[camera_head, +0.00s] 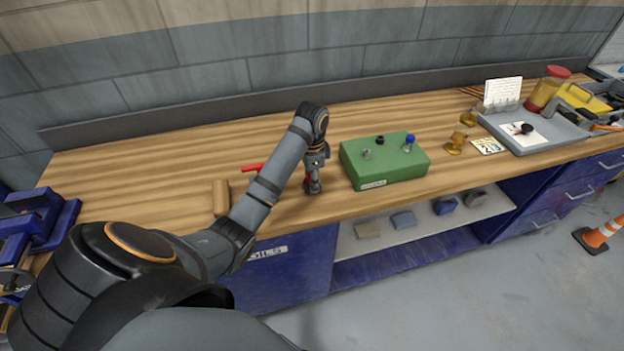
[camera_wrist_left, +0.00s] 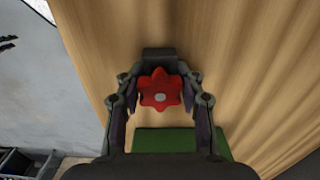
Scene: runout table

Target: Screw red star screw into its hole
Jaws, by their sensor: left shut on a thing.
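My left gripper (camera_head: 313,187) points down over the wooden bench, just left of the green block (camera_head: 385,175) and apart from it. In the left wrist view, the red star screw (camera_wrist_left: 160,90) is between the fingers of the left gripper (camera_wrist_left: 160,105), which is shut on it. Its star head faces the camera; its shank is hidden beneath. The green block also shows at the bottom of the left wrist view (camera_wrist_left: 180,143). On its top stand a grey screw (camera_head: 366,154), a black screw (camera_head: 379,140) and a blue screw (camera_head: 409,142). I cannot make out the red screw's hole. My right gripper is not in view.
A red rod-like thing (camera_head: 252,168) and a wooden cylinder (camera_head: 221,197) lie left of my gripper. A blue vise (camera_head: 40,225) is at the far left. Brass pieces (camera_head: 456,143) and a grey tray (camera_head: 545,138) are to the right. The bench's front edge is close.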

